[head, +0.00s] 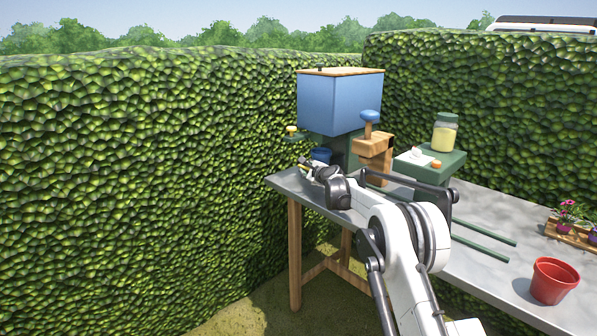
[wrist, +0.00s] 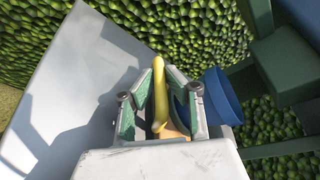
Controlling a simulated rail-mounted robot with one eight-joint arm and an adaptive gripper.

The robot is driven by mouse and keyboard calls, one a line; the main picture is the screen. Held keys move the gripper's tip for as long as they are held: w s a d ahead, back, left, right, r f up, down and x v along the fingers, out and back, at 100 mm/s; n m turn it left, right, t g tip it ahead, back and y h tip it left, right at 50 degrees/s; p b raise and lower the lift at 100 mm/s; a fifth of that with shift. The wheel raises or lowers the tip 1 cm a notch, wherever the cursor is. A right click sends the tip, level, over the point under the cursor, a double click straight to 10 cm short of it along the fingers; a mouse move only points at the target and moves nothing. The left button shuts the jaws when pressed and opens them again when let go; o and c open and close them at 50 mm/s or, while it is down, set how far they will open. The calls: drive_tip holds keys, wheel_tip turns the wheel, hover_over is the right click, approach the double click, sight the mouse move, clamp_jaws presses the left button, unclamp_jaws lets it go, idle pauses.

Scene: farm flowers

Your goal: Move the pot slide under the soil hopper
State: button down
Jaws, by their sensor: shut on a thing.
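The soil hopper (head: 340,103) is a blue box with a wooden-rimmed top at the far end of the bench. A small blue pot (head: 321,155) is low beneath it; a blue pot also shows in the wrist view (wrist: 222,97), just right of my fingers. My gripper (wrist: 156,100) is shut on an upright yellow handle (wrist: 161,88), with a green-padded finger on each side. In the head view my gripper (head: 307,167) is beside the blue pot, at the bench's far left end. The body of the pot slide is mostly hidden behind my arm and gripper.
Green rails (head: 485,242) run along the grey bench (head: 490,210). A wooden block with a blue knob (head: 369,117) and a green stand (head: 430,161) bearing a jar (head: 445,132) are beside the hopper. A red pot (head: 553,281) and a flower crate (head: 572,235) are at right.

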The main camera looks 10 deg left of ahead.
drive_tip(key=shift+w+a+r, duration=0.1)
drive_tip(key=shift+r, duration=0.05)
drive_tip(key=c, duration=1.8)
unclamp_jaws()
drive_tip(key=shift+a, duration=0.15)
drive_tip(key=shift+o, duration=0.2)
drive_tip(key=shift+s+d, duration=0.3)
drive_tip(key=v, duration=1.1)
drive_tip(key=shift+s+r, duration=0.1)
